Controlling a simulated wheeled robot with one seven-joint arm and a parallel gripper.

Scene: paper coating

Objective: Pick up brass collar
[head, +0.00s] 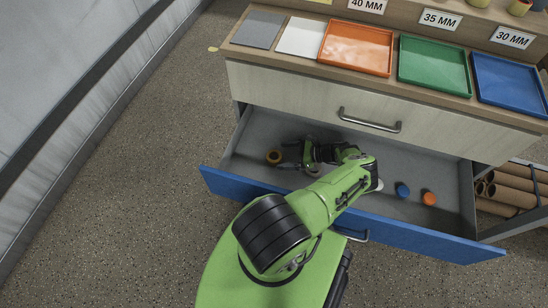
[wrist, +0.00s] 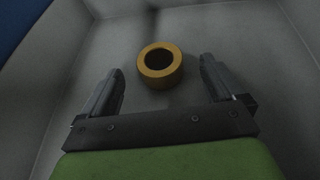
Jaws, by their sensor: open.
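The brass collar (head: 274,156) is a short yellow-brown ring lying on the grey floor of the open drawer, near its left end. In the wrist view the brass collar (wrist: 154,67) shows its round dark hole, just past my fingertips and roughly midway between their lines. My gripper (head: 288,158) reaches into the drawer from the right, beside the collar. In the wrist view my gripper (wrist: 159,75) is open with nothing held. I cannot tell the exact height of the fingers above the drawer floor.
The drawer has a blue front (head: 430,243) and grey walls. A blue piece (head: 402,190) and an orange piece (head: 429,198) lie to the right, with a partly hidden white piece (head: 379,186). Orange (head: 357,48), green (head: 433,64) and blue (head: 510,84) trays sit on the counter above.

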